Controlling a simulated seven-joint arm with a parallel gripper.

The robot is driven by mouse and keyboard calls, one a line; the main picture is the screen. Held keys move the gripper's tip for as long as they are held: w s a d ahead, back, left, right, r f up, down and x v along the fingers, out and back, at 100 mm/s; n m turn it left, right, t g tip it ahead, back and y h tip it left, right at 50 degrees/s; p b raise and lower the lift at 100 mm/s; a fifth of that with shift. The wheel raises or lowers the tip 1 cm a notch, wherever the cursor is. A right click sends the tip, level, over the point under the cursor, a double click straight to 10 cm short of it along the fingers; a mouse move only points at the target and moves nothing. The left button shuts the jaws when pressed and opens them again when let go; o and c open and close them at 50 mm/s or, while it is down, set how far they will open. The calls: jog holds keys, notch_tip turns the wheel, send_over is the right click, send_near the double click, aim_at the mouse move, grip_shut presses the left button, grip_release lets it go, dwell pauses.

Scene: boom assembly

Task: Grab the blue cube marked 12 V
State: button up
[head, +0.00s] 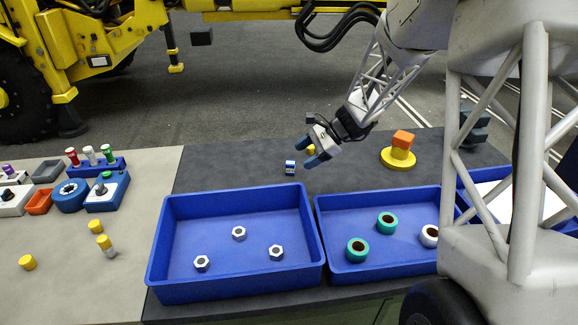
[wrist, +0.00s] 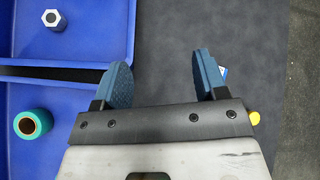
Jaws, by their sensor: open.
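The small blue cube (head: 290,167) with a white marked face sits on the dark bench top behind the left blue tray; its lettering is too small to read. My gripper (head: 311,152) is open and empty, just right of the cube and above the bench. In the wrist view my gripper (wrist: 162,82) shows two blue fingers spread apart over bare dark surface. A sliver of the cube (wrist: 222,71) shows beside the right finger, which hides most of it. The cube is outside the fingers.
A left blue tray (head: 172,272) holds hex nuts; a second blue tray (head: 322,222) holds green and white rings. A yellow piece (head: 311,149) stands close behind my gripper. An orange block (head: 403,138) sits on a yellow round base (head: 398,160) to the right.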

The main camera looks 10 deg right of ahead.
aim_at(289, 166)
jog(key=w+d+f+m+t+y, duration=0.1)
jog(key=w+f+m, duration=0.1)
jog(key=w+f, duration=0.2)
jog(key=w+d+f+m+y, duration=0.1)
jog(key=w+f+m, duration=0.1)
jog(key=w+f, duration=0.2)
jog(key=w+d+f+m+t+y, duration=0.1)
jog(key=w+d+f+m, duration=0.1)
jog(key=w+f, duration=0.2)
jog(key=shift+w+f+t, duration=0.2)
jog(key=shift+w+t, duration=0.1)
jog(key=shift+w, duration=0.1)
jog(key=shift+a, duration=0.1)
jog(key=shift+x, duration=1.25)
jog(key=shift+x, duration=2.6)
jog(key=shift+c, duration=0.2)
jog(key=c, duration=1)
